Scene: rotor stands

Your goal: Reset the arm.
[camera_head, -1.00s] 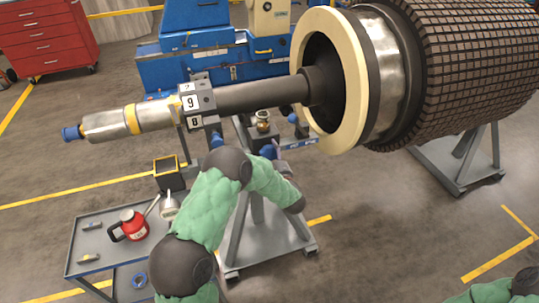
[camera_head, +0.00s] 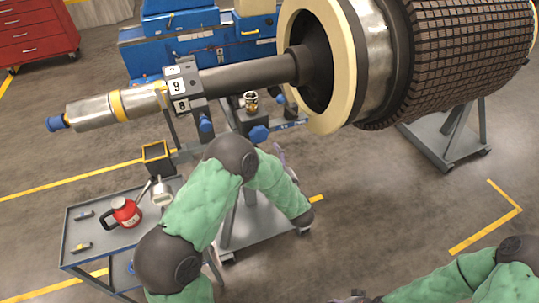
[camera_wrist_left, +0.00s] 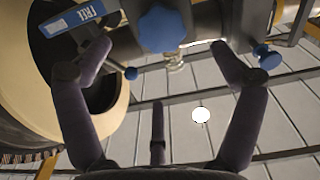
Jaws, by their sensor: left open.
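My left arm comes up from the lower left in the head view, in a green sleeve. My left gripper (camera_head: 280,152) shows there only as a purple fingertip beyond the forearm, below the shaft. In the left wrist view my left gripper (camera_wrist_left: 165,65) is open and empty, its dark fingers spread wide. A blue star knob (camera_wrist_left: 160,28) lies beyond the fingers, apart from them. My right arm shows at the lower right of the head view; its hand is mostly cut off by the bottom edge.
A rotor (camera_head: 465,50) with a cream ring (camera_head: 290,25) rests on grey stands, its shaft (camera_head: 245,75) pointing left. A red cabinet (camera_head: 35,32) stands back left.

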